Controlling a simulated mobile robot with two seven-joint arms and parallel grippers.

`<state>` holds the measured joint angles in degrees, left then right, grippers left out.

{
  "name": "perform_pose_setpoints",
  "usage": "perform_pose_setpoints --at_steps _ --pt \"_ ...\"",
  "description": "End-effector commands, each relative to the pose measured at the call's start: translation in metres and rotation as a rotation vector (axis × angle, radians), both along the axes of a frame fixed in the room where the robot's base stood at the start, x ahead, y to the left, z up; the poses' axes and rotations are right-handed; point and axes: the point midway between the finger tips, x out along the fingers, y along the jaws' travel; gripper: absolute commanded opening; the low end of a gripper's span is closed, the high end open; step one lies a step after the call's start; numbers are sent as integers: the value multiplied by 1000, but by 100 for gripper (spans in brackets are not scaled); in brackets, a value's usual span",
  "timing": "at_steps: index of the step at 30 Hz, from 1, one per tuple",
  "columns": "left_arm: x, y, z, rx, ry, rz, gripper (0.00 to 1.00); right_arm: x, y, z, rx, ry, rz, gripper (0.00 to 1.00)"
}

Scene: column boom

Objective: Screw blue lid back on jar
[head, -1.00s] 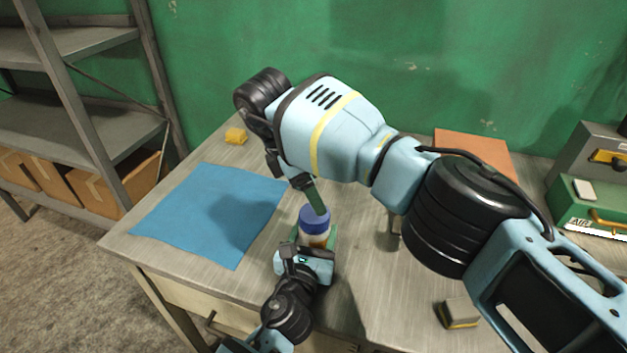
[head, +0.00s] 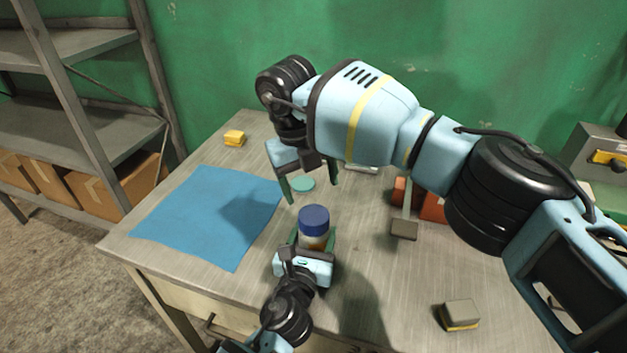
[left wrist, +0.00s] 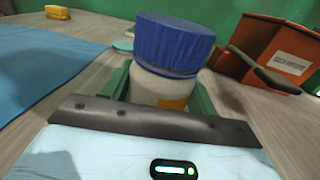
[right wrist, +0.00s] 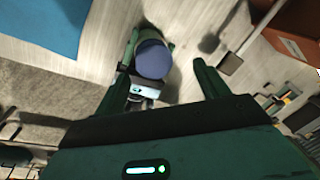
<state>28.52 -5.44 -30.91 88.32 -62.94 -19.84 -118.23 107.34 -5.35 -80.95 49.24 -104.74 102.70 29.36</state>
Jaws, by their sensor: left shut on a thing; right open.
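The jar (head: 316,240) stands upright on the table with the blue lid (head: 314,220) on its top. In the left wrist view the ribbed blue lid (left wrist: 174,43) sits over the pale jar body (left wrist: 160,91); I cannot tell how tight it is. My left gripper (head: 312,243) is shut on the jar from the near side, its green fingers at either side of the body. My right gripper (head: 312,194) is open and empty, above and behind the jar, apart from the lid. The right wrist view shows the blue lid (right wrist: 152,60) between and beyond its open fingers.
A blue cloth (head: 208,215) lies at the left, with a yellow sponge (head: 234,138) behind it. A teal disc (head: 303,184) lies behind the jar. A brush-like tool (head: 404,229) and red-orange box (head: 433,206) are right. A sponge block (head: 459,314) lies at the front right.

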Motion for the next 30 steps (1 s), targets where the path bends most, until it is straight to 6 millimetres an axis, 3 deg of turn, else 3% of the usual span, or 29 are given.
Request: perform_pose_setpoints --at_steps 21,30 --pt "0 0 -1 -1 1 0 0 -6 -4 8 81 147 1192 73" --pt "0 0 -1 -1 1 0 0 -10 -6 9 101 166 1549 73"
